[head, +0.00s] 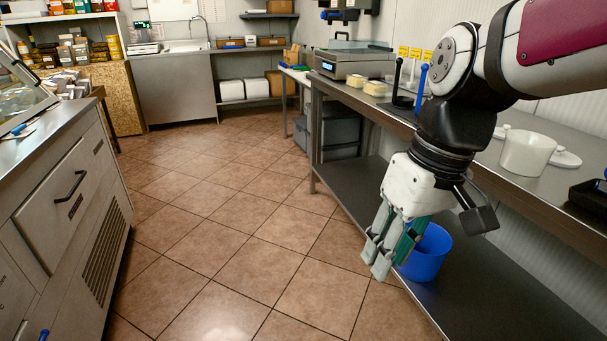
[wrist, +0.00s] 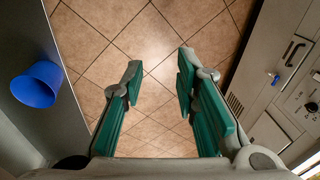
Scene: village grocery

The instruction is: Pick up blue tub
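The blue tub (head: 428,254) stands on the dark lower shelf of the right-hand steel bench in the head view. My gripper's fingers cover part of its left side there. In the wrist view the blue tub (wrist: 36,84) is at the far left, well outside the fingers. My gripper (head: 381,262) points down, in front of the tub as seen from the head. In the wrist view its green-padded fingers (wrist: 158,80) are spread apart, with only floor tiles between them. It is open and empty.
The bench's lower shelf (head: 490,300) runs along the right, under a worktop (head: 481,152) holding a white pot (head: 526,154) and a scale (head: 343,62). A counter with a drawer (head: 65,195) stands at left. The tiled floor (head: 225,215) between is clear.

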